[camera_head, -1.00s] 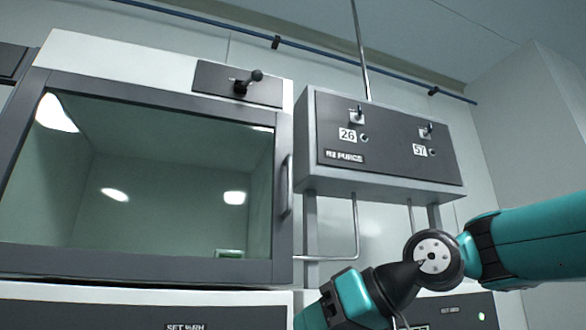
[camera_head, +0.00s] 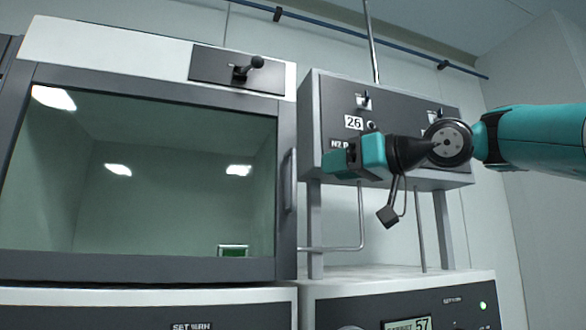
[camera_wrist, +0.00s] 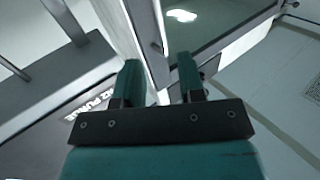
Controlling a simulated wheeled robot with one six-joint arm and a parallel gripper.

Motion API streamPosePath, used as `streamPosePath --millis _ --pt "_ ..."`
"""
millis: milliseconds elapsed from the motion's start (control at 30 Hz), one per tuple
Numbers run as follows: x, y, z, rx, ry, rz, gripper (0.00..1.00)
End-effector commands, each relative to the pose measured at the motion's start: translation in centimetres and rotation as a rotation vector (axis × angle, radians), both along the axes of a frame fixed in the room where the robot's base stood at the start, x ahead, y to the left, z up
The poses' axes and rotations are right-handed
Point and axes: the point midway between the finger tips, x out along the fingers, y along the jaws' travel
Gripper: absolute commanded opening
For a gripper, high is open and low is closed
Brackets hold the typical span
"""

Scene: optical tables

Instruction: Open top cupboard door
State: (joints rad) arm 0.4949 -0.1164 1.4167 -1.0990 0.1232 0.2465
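The top cupboard's door (camera_head: 150,262) is a dark-framed glass panel, closed, at the left of the head view. Its upright grey handle (camera_head: 290,180) is on the right side of the frame. My gripper (camera_head: 328,164) is to the right of the handle, apart from it, with its fingers pointing left. In the wrist view my gripper (camera_wrist: 160,63) is open, its two teal fingers spread with nothing gripped. The door glass (camera_wrist: 215,25) shows beyond the right finger. A narrow bar at the door's edge, likely the handle, lies ahead between the fingers.
A grey control box (camera_head: 310,130) on posts stands right of the cupboard, behind my gripper. A black lever (camera_head: 248,68) sits on the panel above the door. A lower instrument (camera_head: 450,300) with a lit display is below. The space before the glass is clear.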

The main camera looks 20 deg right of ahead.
Motion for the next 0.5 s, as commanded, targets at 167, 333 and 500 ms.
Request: streamPosePath --millis 167,333,500 --pt "3.2 2.4 0.4 0.000 0.005 0.008 0.36" --pt "5.9 4.2 0.3 -0.002 0.005 0.005 0.36" --pt "7.7 5.3 0.2 -0.001 0.004 0.001 0.36"
